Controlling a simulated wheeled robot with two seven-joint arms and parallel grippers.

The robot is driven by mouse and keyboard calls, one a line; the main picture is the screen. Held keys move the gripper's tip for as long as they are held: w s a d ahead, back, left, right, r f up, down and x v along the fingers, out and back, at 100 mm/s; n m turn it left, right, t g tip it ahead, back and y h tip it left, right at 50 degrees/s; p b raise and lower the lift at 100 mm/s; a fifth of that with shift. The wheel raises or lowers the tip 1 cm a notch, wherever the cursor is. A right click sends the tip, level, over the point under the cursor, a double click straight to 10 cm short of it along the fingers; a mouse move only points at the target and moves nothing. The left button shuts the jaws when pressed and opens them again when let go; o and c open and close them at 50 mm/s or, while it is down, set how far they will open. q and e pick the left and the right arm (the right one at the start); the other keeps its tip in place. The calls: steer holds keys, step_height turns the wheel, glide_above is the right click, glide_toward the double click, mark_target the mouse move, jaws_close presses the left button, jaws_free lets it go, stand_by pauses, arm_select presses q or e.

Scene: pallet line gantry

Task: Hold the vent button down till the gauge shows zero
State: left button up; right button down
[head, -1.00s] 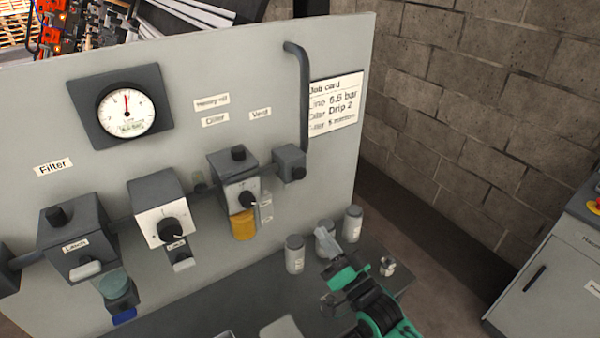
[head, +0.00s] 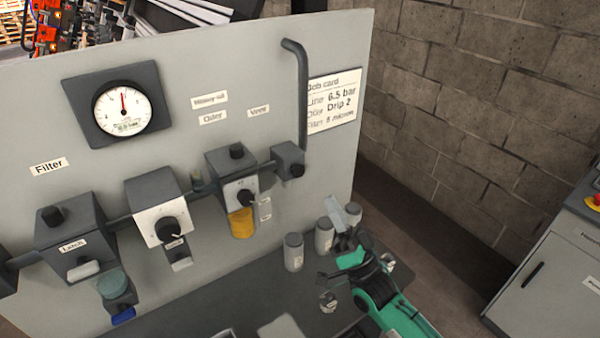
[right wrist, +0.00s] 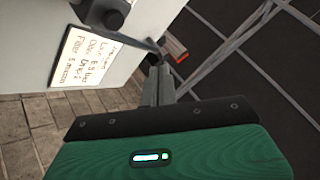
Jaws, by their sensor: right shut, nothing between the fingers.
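The pressure gauge (head: 123,107) is round and white in a dark square mount on the grey panel. Its red needle points nearly straight up, and its numbers are too small to read surely. The "Vent" label (head: 258,111) sits above a small dark block (head: 285,158) at the pipe's right end. That block has a round dark button (head: 297,170) on its front. My right gripper (head: 337,212) is shut and empty, right of and below the button, apart from it. In the right wrist view its fingers (right wrist: 158,86) are together, with a dark block and round knob (right wrist: 114,19) beyond.
A job card (head: 333,102) hangs right of the vertical pipe (head: 302,95). Several grey canisters (head: 293,252) stand on the bench below, close to my right gripper. An oiler with a yellow bowl (head: 242,223) and a regulator (head: 160,212) lie left of the vent block.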

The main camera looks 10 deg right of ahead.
mark_target(299, 169)
steer(key=w+a+b, duration=0.2)
steer(key=w, duration=0.5)
steer(key=shift+w+a, duration=0.3)
steer(key=shift+a, duration=0.1)
steer(key=shift+w, duration=0.1)
stand_by(1.6)
steer(key=shift+w+a, duration=0.15)
steer(key=shift+w, duration=0.15)
steer(key=shift+w+a+b, duration=0.15)
steer(key=shift+w+b, duration=0.25)
steer(key=shift+w, duration=0.1)
stand_by(4.4)
